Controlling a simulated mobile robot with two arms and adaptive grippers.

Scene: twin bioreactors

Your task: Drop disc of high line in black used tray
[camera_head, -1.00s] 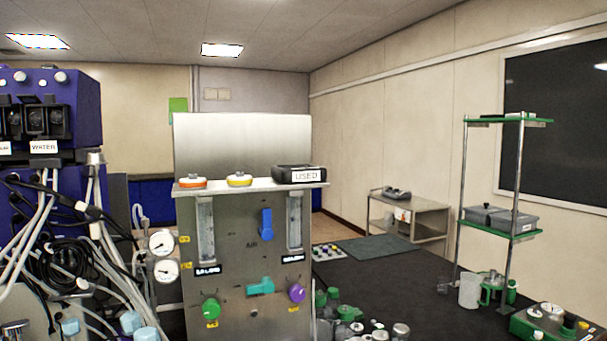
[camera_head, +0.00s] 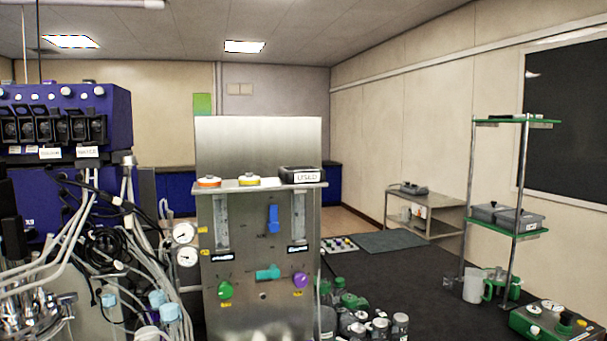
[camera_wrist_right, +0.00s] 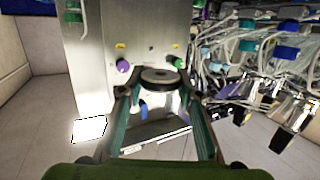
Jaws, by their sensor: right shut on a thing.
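The black used tray (camera_head: 301,174) has a white USED label and sits on the right end of the shelf on top of the steel panel (camera_head: 262,232). An orange-and-white disc (camera_head: 207,182) and a yellow-and-white disc (camera_head: 249,181) sit on the same shelf, left of the tray. In the right wrist view, my right gripper (camera_wrist_right: 160,84) is shut on a dark-rimmed disc (camera_wrist_right: 160,75) with a pale centre. The panel's purple knob (camera_wrist_right: 123,66) and green knob (camera_wrist_right: 180,62) show behind it. Neither gripper shows in the head view.
A blue pump unit (camera_head: 75,120) with many tubes and cables crowds the left. Several bottles and jars (camera_head: 370,325) stand right of the panel's foot. A green-shelved rack (camera_head: 515,230) stands at the right on the dark table. The space above the panel shelf is clear.

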